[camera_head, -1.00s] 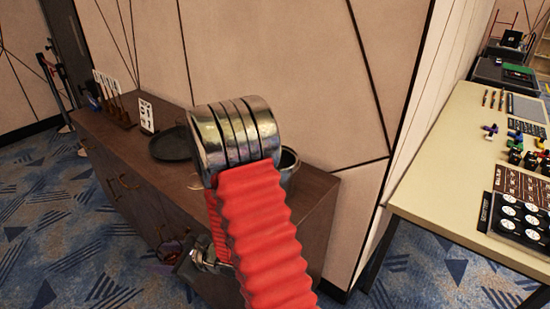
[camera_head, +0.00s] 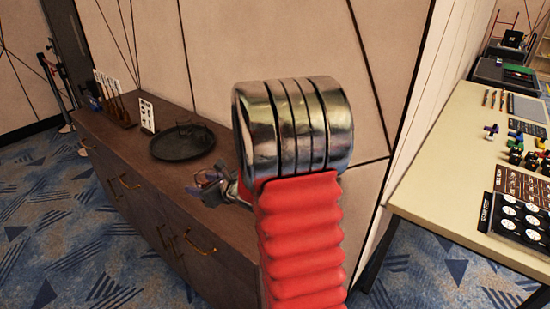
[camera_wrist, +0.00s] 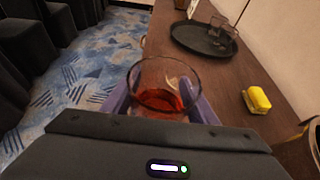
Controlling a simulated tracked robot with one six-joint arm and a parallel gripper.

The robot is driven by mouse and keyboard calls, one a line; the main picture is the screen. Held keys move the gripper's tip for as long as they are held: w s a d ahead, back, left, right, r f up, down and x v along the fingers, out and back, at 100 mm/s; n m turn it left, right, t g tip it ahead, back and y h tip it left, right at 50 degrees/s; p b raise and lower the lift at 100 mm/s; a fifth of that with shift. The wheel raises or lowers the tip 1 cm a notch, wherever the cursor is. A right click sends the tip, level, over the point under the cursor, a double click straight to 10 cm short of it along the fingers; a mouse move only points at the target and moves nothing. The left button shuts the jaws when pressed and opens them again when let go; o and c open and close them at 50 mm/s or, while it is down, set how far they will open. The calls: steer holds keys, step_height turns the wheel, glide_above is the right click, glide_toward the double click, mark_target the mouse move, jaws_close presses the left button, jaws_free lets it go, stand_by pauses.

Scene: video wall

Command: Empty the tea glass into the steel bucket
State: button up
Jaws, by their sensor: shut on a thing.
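My gripper (camera_wrist: 160,100) is shut on the tea glass (camera_wrist: 152,72), its purple fingers on either side. The clear glass looks upright and holds red-brown tea (camera_wrist: 160,99). In the head view my gripper (camera_head: 207,186) shows small, at the front part of the sideboard top, beside my arm; the glass is hard to make out there. A round metallic rim at the right edge of the wrist view, probably the steel bucket (camera_wrist: 316,150), is mostly cut off. My arm hides that area in the head view.
The dark sideboard (camera_head: 130,160) carries a round black tray (camera_head: 170,153) with glassware (camera_wrist: 220,33) on it. A yellow sponge-like block (camera_wrist: 256,100) lies right of the held glass. Number cards (camera_head: 147,115) stand farther left. A game table (camera_head: 440,165) stands at right.

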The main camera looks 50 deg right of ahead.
steer(key=d+r+m+h, duration=0.4)
steer(key=d+r+h, duration=0.1)
steer(key=d, duration=0.6)
steer(key=shift+s+d+r, duration=0.15)
steer(key=shift+s+d, duration=0.1)
steer(key=shift+s, duration=0.2)
steer(key=s+d+r+m+t+y, duration=0.2)
steer(key=d+r+m+t+y, duration=0.1)
steer(key=r+m, duration=0.3)
steer(key=d+m, duration=0.1)
steer(key=m, duration=0.1)
steer(key=shift+m, duration=0.4)
steer(key=shift+s+d+r+m+t+b, duration=0.15)
steer(key=shift+r+m+t+b, duration=0.3)
steer(key=shift+m, duration=0.45)
steer(key=shift+d+r+m, duration=0.1)
steer(key=shift+r+m, duration=0.1)
steer(key=shift+m, duration=0.1)
stand_by(0.5)
steer(key=shift+s+d+r+m+t+b, duration=0.2)
steer(key=shift+d+r+m+t+b, duration=0.1)
steer(key=shift+d+m, duration=0.15)
steer(key=shift+s+d+r+m+t+b, duration=0.15)
steer(key=shift+d+m+t+b, duration=0.15)
steer(key=shift+d+m, duration=0.1)
stand_by(0.4)
